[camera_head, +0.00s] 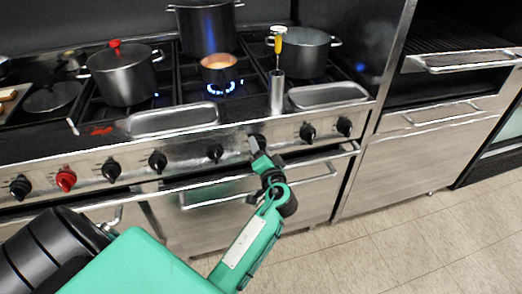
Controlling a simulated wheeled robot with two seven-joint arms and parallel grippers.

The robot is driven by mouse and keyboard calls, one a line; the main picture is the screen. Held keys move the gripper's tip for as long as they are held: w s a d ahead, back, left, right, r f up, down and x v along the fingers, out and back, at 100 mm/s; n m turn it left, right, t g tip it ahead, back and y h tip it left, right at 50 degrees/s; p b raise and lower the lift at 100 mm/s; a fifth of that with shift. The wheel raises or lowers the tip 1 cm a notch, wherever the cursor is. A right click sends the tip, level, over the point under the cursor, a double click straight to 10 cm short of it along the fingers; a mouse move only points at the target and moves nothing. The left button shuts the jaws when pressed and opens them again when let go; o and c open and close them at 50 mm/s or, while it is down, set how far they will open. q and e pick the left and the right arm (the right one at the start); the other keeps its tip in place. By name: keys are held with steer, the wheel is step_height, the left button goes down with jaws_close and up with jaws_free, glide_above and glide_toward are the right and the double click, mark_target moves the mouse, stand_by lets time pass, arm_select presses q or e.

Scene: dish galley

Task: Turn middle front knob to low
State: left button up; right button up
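The stove's front panel carries a row of black knobs and one red knob (66,180). Black knobs show left of my gripper (215,152) and right of it (307,132). My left gripper (255,148) is at the panel, right at another black knob (258,140), which it partly covers. The gripper is small here and seen from behind, so I cannot tell whether its fingers are open or touch the knob. A blue flame (221,88) burns under a small copper-coloured pot (219,68) in the middle. My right gripper is out of view.
A long oven handle (215,180) runs just below the knobs, near my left wrist. Large pots (124,76) stand on the stove, with an upright metal cylinder (277,92) near its front edge. Open tiled floor (400,250) lies at the right.

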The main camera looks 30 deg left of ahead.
arm_select(q)
steer(key=shift+o, duration=0.3)
steer(key=shift+s+d, duration=0.2)
steer(key=shift+d, duration=0.05)
steer(key=b+v, duration=0.1)
steer(key=v, duration=1.2)
steer(key=shift+b, duration=0.35)
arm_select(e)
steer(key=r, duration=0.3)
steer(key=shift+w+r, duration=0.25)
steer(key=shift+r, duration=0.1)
arm_select(q)
steer(key=shift+s, duration=0.1)
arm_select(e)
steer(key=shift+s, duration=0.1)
